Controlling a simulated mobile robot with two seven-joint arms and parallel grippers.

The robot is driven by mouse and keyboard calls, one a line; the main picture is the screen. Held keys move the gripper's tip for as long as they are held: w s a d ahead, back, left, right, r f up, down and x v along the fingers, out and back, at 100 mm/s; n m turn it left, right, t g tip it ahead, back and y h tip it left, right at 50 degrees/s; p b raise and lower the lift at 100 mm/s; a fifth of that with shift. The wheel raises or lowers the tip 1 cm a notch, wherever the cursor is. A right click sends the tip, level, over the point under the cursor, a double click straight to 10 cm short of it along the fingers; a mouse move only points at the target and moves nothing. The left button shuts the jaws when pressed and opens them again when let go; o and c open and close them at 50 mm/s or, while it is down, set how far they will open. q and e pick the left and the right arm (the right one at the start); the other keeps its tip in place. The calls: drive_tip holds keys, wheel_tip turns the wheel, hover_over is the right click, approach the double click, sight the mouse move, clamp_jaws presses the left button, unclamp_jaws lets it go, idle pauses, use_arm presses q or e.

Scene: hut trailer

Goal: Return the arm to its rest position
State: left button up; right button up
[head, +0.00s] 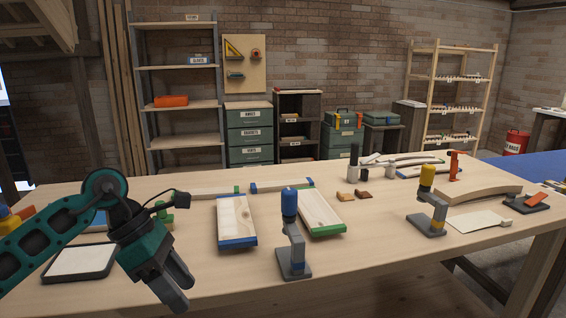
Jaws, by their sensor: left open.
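My left arm comes in from the left. Its gripper (178,284) is open and empty, pointing down and to the right over the front left of the wooden table (345,275). It is apart from the blue-edged tray (236,222) to its right. A dark-framed pale pad (80,261) lies to its left, partly behind my arm. My right gripper is not in view.
A blue-topped grey stand (292,250) and a green-edged tray (320,212) stand mid-table. A yellow-topped stand (430,205) and a curved wooden piece (478,193) are at the right. The front table strip right of my gripper is mostly clear.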

use_arm(q)
drive_tip(key=s+d+r+n+t+h, duration=0.1)
drive_tip(key=s+d+n+h, duration=0.1)
drive_tip(key=d+n+h, duration=0.4)
drive_tip(key=s+d+n+t+h, duration=0.1)
drive_tip(key=s+d+n+h, duration=0.25)
drive_tip(key=d+h, duration=0.4)
drive_tip(key=w+a+f+n+t+y, duration=0.1)
drive_tip(key=a+f+n+t+y, duration=0.3)
drive_tip(key=n, duration=0.6)
drive_tip(key=a+f+n+t+y, duration=0.2)
drive_tip(key=f+n+t+y, duration=0.15)
drive_tip(key=n+t, duration=0.45)
drive_tip(key=w+a+f+n+t+y, duration=0.15)
drive_tip(key=f+n+t+y, duration=0.25)
drive_tip(key=n, duration=0.7)
drive_tip(key=s+a+f+n+g+y, duration=0.3)
drive_tip(key=s+f+n, duration=0.2)
drive_tip(key=f, duration=0.3)
drive_tip(key=s+a+f+n+g+y, duration=0.3)
drive_tip(key=s+f+n, duration=0.2)
drive_tip(key=s+f, duration=0.3)
drive_tip(key=shift+a, duration=0.25)
